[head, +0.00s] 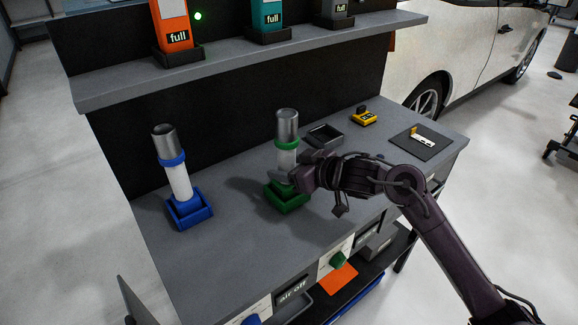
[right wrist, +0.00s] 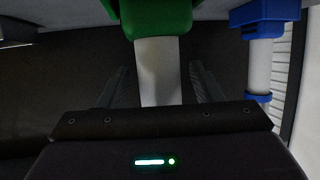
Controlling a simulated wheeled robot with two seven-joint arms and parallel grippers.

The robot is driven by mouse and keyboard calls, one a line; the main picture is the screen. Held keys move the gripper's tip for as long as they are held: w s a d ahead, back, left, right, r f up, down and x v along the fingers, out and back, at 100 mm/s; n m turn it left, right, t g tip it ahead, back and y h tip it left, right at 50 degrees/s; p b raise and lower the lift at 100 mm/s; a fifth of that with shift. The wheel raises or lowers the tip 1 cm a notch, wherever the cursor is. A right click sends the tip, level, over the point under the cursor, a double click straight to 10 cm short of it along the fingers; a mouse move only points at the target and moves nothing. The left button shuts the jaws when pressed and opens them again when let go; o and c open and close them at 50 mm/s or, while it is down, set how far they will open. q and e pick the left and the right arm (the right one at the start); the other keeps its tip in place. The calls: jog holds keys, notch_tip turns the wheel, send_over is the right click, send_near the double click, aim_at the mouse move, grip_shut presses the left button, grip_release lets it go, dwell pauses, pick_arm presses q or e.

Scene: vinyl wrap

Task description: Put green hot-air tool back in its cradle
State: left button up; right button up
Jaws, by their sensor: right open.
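The green hot-air tool (head: 287,130), with a metal nozzle, green collar and white body, stands upright at its green cradle (head: 288,198) on the bench. Its lower end is partly hidden by my right gripper (head: 286,176). In the right wrist view, the tool's white body (right wrist: 160,70) runs between the two open fingers of my right gripper (right wrist: 160,88), with dark gaps on both sides. The green cradle (right wrist: 158,14) shows at the top there. My left gripper is not in view.
A blue hot-air tool (head: 178,178) stands in a blue cradle (head: 190,212) to the left. A dark tray (head: 325,136), yellow item (head: 364,117) and dark mat (head: 432,146) lie to the right. A shelf (head: 230,62) with "full" boxes overhangs the back.

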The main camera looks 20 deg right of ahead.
jog(key=shift+r, duration=0.1)
jog(key=shift+s+d+r, duration=0.1)
jog(key=shift+s+d, duration=0.05)
jog(key=v, duration=1.1)
jog(key=shift+s+r, duration=0.15)
jog(key=shift+s, duration=0.1)
jog(key=shift+d, duration=0.1)
